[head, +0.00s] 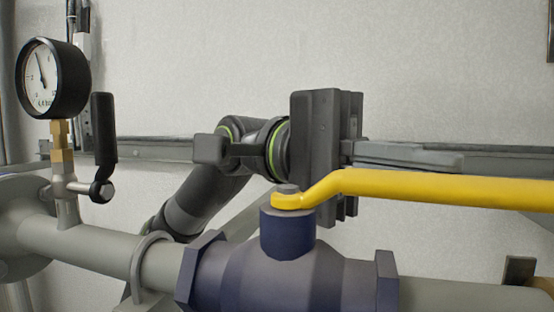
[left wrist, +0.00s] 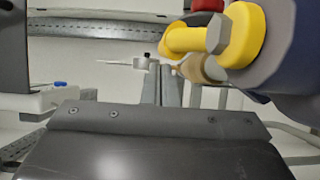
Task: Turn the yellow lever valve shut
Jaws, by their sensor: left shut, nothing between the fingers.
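The yellow lever (head: 430,188) sits on top of the dark blue valve body (head: 290,262) and reaches right, roughly along the pipe. In the left wrist view the lever (left wrist: 215,35) shows at the upper right with its grey nut, beside the blue valve body (left wrist: 285,60). My left gripper (head: 455,160) is behind the lever in the head view, its fingers pointing right, shut and empty. The lever hides part of the gripper's lower side. I cannot tell whether the fingers touch the lever. My right gripper is in neither view.
A grey pipe (head: 110,255) runs through the valve. A pressure gauge (head: 52,78) and a small black-handled valve (head: 103,135) stand on it at the left. A grey rail (head: 500,162) crosses the pale wall behind. The space above the yellow lever is clear.

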